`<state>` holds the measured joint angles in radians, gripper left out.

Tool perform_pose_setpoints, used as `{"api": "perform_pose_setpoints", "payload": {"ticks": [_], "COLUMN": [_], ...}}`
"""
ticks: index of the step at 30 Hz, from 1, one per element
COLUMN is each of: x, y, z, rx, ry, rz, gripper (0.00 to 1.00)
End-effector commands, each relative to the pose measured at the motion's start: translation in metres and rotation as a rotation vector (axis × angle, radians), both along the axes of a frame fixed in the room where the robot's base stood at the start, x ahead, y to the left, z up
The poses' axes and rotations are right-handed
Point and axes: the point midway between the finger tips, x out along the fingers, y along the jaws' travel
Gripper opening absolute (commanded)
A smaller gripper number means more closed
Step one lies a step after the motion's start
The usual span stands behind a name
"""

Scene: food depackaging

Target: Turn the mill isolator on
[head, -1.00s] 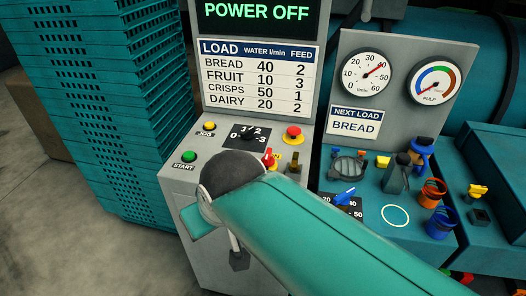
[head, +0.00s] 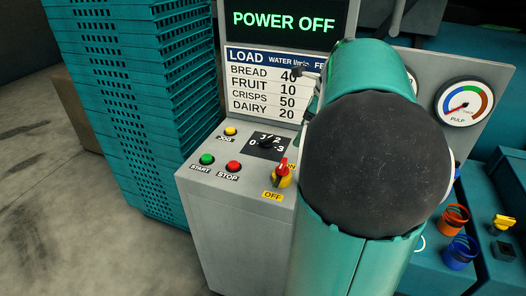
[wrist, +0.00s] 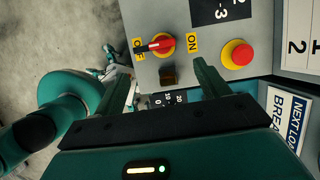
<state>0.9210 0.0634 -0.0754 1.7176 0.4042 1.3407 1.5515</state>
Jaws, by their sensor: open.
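The mill isolator (head: 283,176) is a yellow rotary switch with a red handle on the grey panel. In the wrist view the isolator (wrist: 165,42) has its red handle lying along the line between the OFF label (wrist: 138,48) and the ON label (wrist: 193,43), its pale-marked end towards OFF. The display (head: 284,20) reads POWER OFF. My gripper (wrist: 163,70) is open, its two fingers spread, empty. The isolator appears just beyond the gap between the fingertips, apart from them. In the head view my arm hides the gripper.
A red emergency button (wrist: 237,54) on yellow is close to the right finger. START (head: 207,159) and STOP (head: 233,166) buttons are left of the isolator. Stacked teal crates (head: 150,100) stand left.

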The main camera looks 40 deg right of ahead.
Motion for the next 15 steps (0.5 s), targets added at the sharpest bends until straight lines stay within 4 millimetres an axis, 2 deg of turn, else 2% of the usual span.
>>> {"api": "perform_pose_setpoints", "payload": {"ticks": [5, 15], "x": [0.000, 0.022], "y": [-0.004, 0.008], "z": [-0.011, -0.069], "rx": [0.015, 0.014], "ry": [0.003, 0.004], "rz": [-0.032, -0.028], "gripper": [0.75, 0.75]}}
